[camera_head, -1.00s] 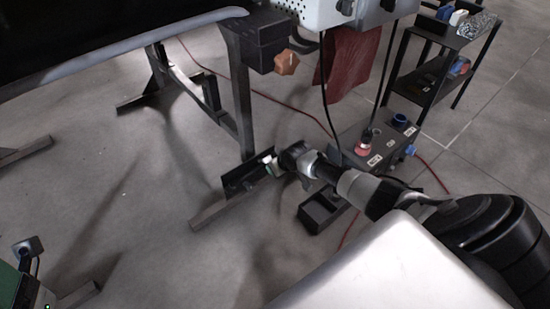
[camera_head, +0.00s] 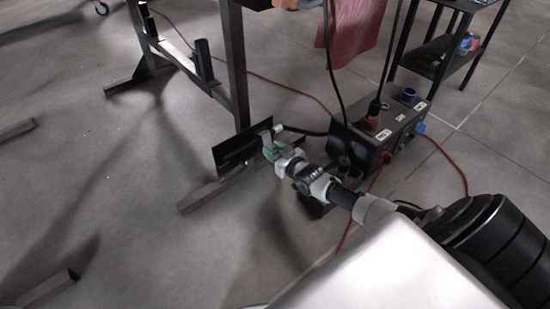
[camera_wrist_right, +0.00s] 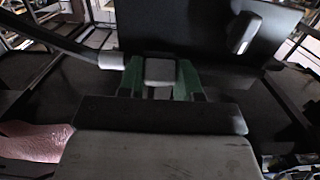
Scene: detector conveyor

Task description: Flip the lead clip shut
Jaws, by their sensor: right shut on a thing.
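My right gripper (camera_head: 268,143) is at the black upright plate (camera_head: 242,145) low by the stand's foot. The right wrist view shows its green-sided fingers (camera_wrist_right: 160,80) closed about a small grey block (camera_wrist_right: 159,71), which seems to be part of the lead clip. A black lead (camera_wrist_right: 60,38) comes in from the left and ends in a grey tip (camera_wrist_right: 110,61) beside the fingers. A grey lug (camera_wrist_right: 243,33) stands on the plate to the right. I cannot tell how far the clip is closed. My left gripper is out of view.
A black box (camera_head: 378,132) with red and blue connectors stands right of the gripper. A metal leg (camera_head: 233,70) rises behind the plate. Red cables (camera_head: 285,88) lie on the floor. A red cloth (camera_head: 352,30) hangs above. Open floor is at left.

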